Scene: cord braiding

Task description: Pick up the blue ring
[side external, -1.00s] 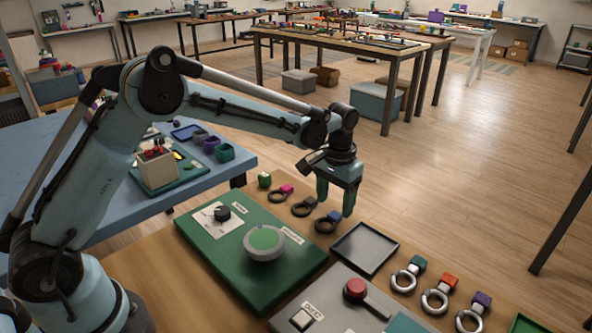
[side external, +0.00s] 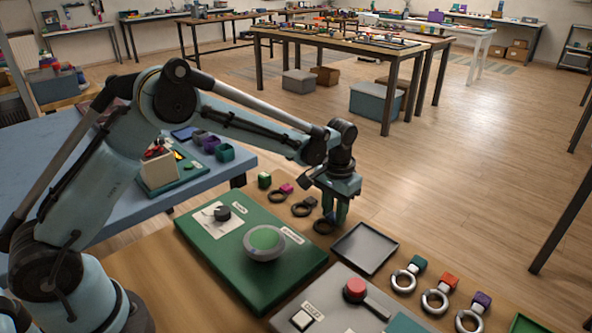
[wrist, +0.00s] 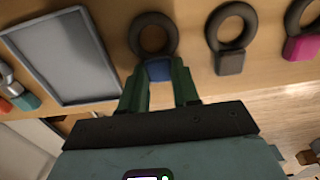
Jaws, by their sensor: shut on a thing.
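The blue ring is a dark ring with a blue block on its edge. Its dark loop (side external: 324,226) lies on the wooden table in the side view, left of the grey tray. In the wrist view, the blue block (wrist: 159,69) sits between the two green fingers of my gripper (wrist: 160,84), and the loop (wrist: 153,36) extends beyond the fingertips. My gripper (side external: 335,218) is low at the table and shut on the blue block. The fingers hide most of the block in the side view. I cannot tell any gap between the ring and the table.
A dark ring with a grey block (wrist: 230,62) and one with a magenta block (wrist: 302,46) lie beside it. The empty grey tray (side external: 365,248) is close on the other side. A green panel with a round button (side external: 264,243) stands in front. Silver rings (side external: 435,300) lie further right.

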